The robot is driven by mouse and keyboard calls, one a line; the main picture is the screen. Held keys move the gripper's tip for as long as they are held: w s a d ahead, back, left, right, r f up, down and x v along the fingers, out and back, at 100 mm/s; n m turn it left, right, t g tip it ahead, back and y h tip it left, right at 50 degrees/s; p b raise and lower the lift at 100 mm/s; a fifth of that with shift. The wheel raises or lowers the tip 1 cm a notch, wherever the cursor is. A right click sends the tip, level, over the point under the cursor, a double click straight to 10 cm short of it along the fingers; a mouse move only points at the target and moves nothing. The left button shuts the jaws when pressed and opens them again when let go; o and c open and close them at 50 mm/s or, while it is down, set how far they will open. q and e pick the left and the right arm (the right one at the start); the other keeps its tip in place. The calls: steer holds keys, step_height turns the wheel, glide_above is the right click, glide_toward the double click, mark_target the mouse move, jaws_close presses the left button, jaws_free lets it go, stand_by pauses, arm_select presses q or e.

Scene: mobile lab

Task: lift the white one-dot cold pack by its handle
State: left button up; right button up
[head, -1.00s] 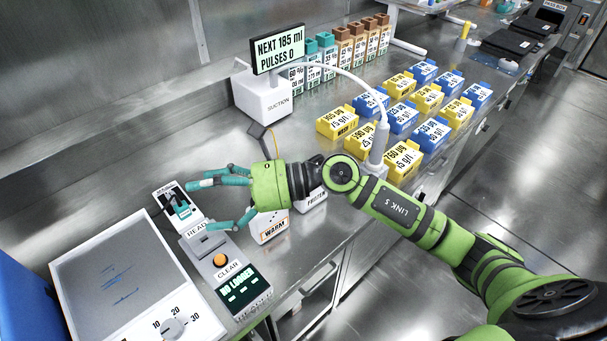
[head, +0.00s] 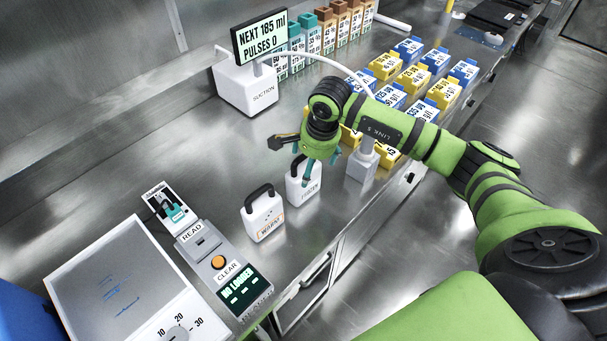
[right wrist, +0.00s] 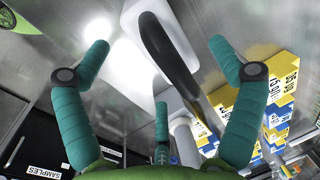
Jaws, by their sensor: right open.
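Two white packs with dark loop handles stand on the steel bench. The pack labelled FROZEN (head: 304,192) is below my right gripper (head: 315,163); its dots cannot be made out. The pack labelled WARM (head: 264,219) stands to its left, with small dark dots on its face. My right gripper is open and points down over the FROZEN pack, hiding part of its handle. In the right wrist view, a dark handle (right wrist: 166,52) on a white body (right wrist: 185,22) lies between the spread teal fingers (right wrist: 158,48), with no clear grip. My left gripper is out of view.
The suction unit (head: 245,88) stands behind, and its pale tube arches right to a white holder (head: 362,165) beside my gripper. Yellow and blue boxes (head: 413,77) stand to the right. The reader (head: 212,250) is at left. Bench between reader and suction unit is clear.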

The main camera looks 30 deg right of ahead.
steer(key=shift+w+a+f, duration=0.1)
steer(key=shift+w+f, duration=0.05)
steer(key=shift+f, duration=0.65)
steer(key=c, duration=1.8)
